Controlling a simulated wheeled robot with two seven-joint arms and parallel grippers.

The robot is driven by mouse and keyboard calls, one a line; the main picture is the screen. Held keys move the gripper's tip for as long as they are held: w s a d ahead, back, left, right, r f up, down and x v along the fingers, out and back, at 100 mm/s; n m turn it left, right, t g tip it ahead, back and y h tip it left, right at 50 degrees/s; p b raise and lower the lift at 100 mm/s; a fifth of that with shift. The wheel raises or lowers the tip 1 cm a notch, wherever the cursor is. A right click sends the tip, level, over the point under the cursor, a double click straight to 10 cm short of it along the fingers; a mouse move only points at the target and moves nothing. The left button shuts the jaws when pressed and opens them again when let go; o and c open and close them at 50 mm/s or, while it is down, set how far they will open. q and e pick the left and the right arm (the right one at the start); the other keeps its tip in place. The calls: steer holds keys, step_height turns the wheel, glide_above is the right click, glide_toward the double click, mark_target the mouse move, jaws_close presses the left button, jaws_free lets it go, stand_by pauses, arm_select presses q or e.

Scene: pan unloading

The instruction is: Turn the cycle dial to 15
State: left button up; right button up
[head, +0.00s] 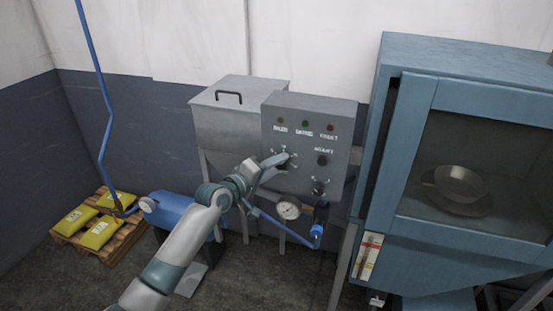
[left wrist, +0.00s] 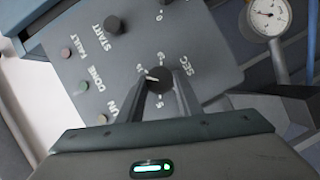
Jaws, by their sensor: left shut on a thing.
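The grey control panel (head: 343,122) carries a dark round dial (left wrist: 157,76) with a pale pointer mark and numerals around it. In the left wrist view the dial sits between the fingertips of my left gripper (left wrist: 158,84), with a finger on each side. The pointer mark faces roughly left in that view; I cannot tell exactly which number it meets. In the head view my left gripper (head: 281,159) reaches the panel's left middle and hides much of the dial. My right gripper is not in view.
A pressure gauge (head: 288,208) and blue pipe lie below. A blue glass-fronted cabinet (head: 408,150) stands right; a pallet with yellow bags (head: 100,232) lies left.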

arm_select(q)
steer(key=shift+d+m+g+y+p, duration=0.1)
steer(key=shift+m+g+y+p, duration=0.2)
steer(key=shift+m+y+p, duration=0.7)
steer(key=shift+m+h+b, duration=0.3)
steer(key=shift+b, duration=0.1)
steer(key=o, duration=1)
steer(key=shift+o, duration=0.2)
steer(key=shift+s, duration=0.1)
steer(key=b+v, duration=0.6)
steer(key=v, duration=1.1)
steer(key=shift+s, duration=0.15)
steer(key=shift+f, duration=0.1)
